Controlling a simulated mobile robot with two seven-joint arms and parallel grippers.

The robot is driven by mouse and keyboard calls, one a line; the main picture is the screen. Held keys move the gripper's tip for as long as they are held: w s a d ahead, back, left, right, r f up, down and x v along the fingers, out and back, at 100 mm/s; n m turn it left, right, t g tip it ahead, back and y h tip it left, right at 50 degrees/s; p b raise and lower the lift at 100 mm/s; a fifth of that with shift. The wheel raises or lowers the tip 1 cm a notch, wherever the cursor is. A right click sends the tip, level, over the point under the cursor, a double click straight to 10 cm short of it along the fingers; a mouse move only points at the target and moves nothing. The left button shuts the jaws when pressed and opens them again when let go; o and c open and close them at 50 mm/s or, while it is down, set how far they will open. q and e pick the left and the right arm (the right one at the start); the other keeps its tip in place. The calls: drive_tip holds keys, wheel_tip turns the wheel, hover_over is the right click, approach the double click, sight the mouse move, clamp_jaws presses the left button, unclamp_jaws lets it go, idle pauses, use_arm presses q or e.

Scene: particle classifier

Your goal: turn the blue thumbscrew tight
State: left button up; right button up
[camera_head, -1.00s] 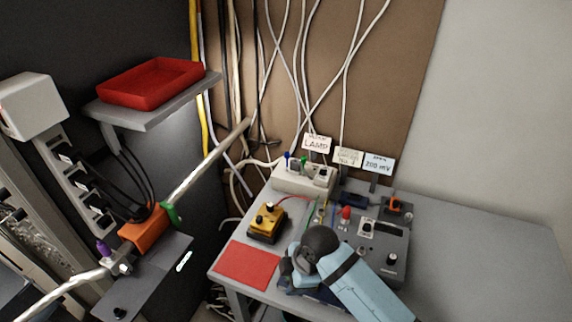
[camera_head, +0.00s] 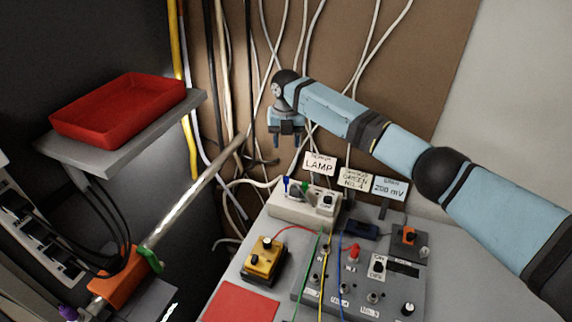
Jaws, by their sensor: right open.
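A small blue knob (camera_head: 286,182) stands upright at the left end of the beige box (camera_head: 290,208) on the table, beside a green one (camera_head: 304,187). It looks like the blue thumbscrew, but it is too small to see how tight it is. My right gripper (camera_head: 286,141) is open and empty, with its fingers pointing down. In the picture it is above the blue knob and apart from it. My left gripper is not in view.
The LAMP sign (camera_head: 319,164) stands behind the beige box. A yellow box (camera_head: 264,262), a grey panel (camera_head: 383,288) with wires and a red mat (camera_head: 240,303) are nearer. A metal rod (camera_head: 195,187) in an orange clamp (camera_head: 116,282) slants up at left, below a red tray (camera_head: 118,113).

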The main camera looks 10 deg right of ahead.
sight(286, 178)
drive_tip(key=f, duration=0.8)
drive_tip(key=f+p, duration=0.1)
drive_tip(key=f, duration=0.4)
drive_tip(key=shift+s+a, duration=0.1)
drive_tip(key=shift+s, duration=0.3)
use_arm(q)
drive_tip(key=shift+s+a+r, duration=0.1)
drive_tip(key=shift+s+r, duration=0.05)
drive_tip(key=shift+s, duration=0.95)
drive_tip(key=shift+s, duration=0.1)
use_arm(e)
clamp_jaws()
